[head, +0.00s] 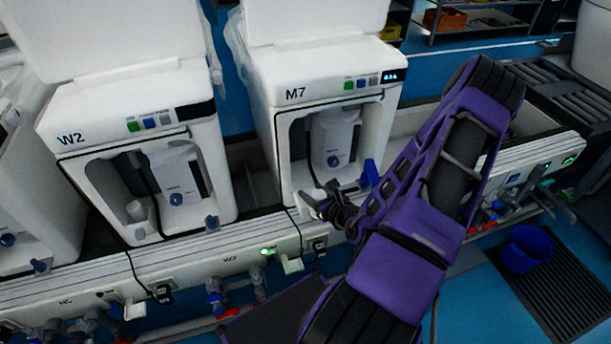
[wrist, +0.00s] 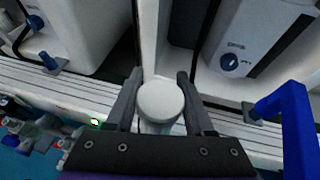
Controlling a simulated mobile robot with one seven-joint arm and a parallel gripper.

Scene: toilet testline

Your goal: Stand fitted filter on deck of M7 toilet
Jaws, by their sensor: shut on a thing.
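The M7 toilet (head: 318,85) is a white unit with an open front bay, standing in the middle of the head view. A white filter with a round cap (wrist: 160,99) is between my gripper's two fingers (wrist: 159,78), which are shut on it. In the head view my gripper (head: 326,206) is at the lower front edge of the M7 bay. The deck (wrist: 222,88) is the pale bay floor, just beyond the filter in the wrist view. The filter's lower part is hidden by its cap, so I cannot tell whether it touches anything.
A white canister with a blue knob (wrist: 231,61) hangs inside the bay. The W2 toilet (head: 140,130) stands to the left. A blue bucket (head: 526,249) is at right.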

